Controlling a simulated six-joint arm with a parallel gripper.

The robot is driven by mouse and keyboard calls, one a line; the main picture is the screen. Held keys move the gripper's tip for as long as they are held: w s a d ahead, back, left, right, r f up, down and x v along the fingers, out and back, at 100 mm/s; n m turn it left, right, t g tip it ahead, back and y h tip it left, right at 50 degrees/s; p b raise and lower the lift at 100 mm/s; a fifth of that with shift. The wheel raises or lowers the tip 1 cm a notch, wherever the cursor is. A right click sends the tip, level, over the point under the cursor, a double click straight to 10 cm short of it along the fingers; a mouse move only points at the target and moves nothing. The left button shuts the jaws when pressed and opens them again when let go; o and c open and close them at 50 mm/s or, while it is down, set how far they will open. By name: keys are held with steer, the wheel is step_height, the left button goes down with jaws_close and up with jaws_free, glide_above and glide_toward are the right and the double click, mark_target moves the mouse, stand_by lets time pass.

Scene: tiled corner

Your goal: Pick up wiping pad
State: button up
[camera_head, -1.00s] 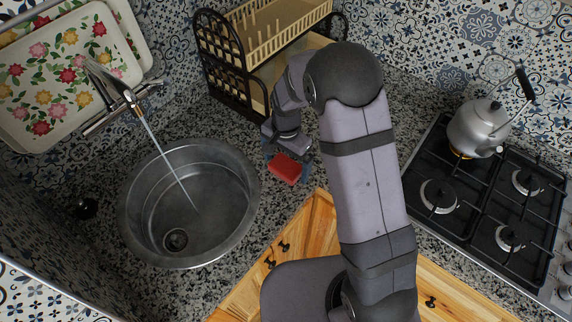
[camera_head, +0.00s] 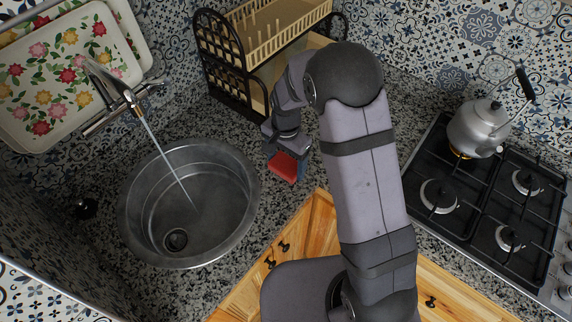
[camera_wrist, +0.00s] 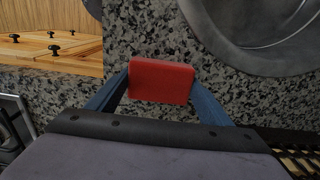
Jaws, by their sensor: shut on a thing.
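The wiping pad (camera_head: 283,167) is a red block over the speckled counter, just right of the sink. In the wrist view the pad (camera_wrist: 161,81) sits between the two blue fingers of my gripper (camera_wrist: 160,90), one at each short side. My gripper (camera_head: 285,158) is shut on the pad. The head view does not clearly show whether the pad touches the counter.
A round metal sink (camera_head: 246,218) with running water from a tap (camera_head: 122,92) is to the left. A dish rack (camera_head: 227,75) stands behind my gripper. A gas stove (camera_head: 425,160) with a kettle (camera_head: 474,128) is at right.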

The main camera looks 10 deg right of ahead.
mark_target(285, 164)
step_height(285, 164, up, 9)
steer(key=b, duration=0.2)
steer(key=shift+r+b, duration=0.15)
steer(key=shift+b, duration=0.2)
steer(key=shift+o, duration=0.9)
steer(key=shift+c, duration=0.4)
steer(key=shift+a, duration=0.1)
